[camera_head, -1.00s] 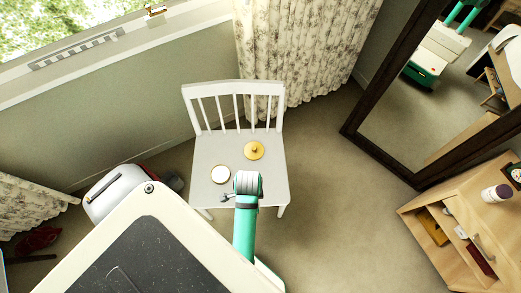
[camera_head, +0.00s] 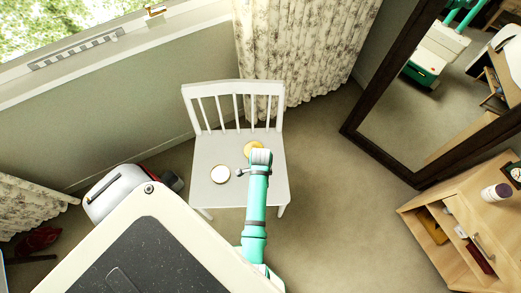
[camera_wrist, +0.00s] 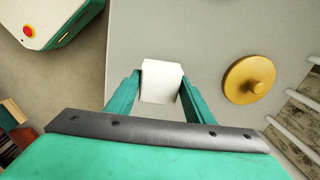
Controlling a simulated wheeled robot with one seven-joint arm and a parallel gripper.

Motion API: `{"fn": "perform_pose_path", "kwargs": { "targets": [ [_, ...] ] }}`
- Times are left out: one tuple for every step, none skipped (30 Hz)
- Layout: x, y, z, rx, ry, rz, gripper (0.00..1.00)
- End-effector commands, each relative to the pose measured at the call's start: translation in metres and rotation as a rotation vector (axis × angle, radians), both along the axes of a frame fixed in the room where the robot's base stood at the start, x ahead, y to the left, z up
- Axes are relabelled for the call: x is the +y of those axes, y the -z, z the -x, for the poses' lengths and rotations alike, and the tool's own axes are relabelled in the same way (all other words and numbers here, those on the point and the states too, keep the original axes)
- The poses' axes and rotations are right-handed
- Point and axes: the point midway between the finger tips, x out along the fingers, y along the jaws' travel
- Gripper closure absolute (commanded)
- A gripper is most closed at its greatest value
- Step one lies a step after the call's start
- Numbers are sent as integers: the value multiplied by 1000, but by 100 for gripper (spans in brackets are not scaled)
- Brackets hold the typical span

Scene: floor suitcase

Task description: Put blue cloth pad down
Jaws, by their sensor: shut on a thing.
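My gripper (camera_wrist: 161,92) is shut on a small white, flat-faced thing (camera_wrist: 161,72) held between its two teal fingers in the wrist view. No blue shows on it, so I cannot tell whether it is the blue cloth pad. It is over the pale seat of the white chair (camera_head: 213,193). I cannot tell whether it touches the seat. In the head view my own arm hides the fingers and the held thing.
A gold disc with a knob (camera_wrist: 250,78) lies on the seat, right of my gripper in the wrist view; it shows partly in the head view (camera_head: 252,147). The slatted chair back (camera_head: 232,88) stands behind.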

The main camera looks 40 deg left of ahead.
Motion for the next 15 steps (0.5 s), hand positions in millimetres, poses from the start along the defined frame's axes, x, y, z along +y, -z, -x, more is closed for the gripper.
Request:
{"fn": "perform_pose_path", "kwargs": {
  "targets": [
    [-1, 8, 2, 3, -1, 2, 70],
    [-1, 10, 1, 3, 0, 2, 70],
    [-1, 13, 1, 2, 0, 1, 70],
    [-1, 15, 1, 2, 0, 1, 70],
    [-1, 16, 1, 1, 0, 1, 70],
    [-1, 16, 1, 1, 0, 1, 70],
    [-1, 16, 1, 0, 0, 0, 70],
    [-1, 16, 1, 0, 0, 0, 70],
    [-1, 16, 1, 0, 0, 0, 70],
    [-1, 16, 1, 0, 0, 0, 70],
    [-1, 16, 1, 0, 0, 0, 70],
    [-1, 16, 1, 0, 0, 0, 70],
    [-1, 16, 1, 1, 0, 1, 70],
    [-1, 17, 1, 1, 0, 1, 70],
    [-1, 18, 1, 1, 0, 1, 70]
  ]
}}
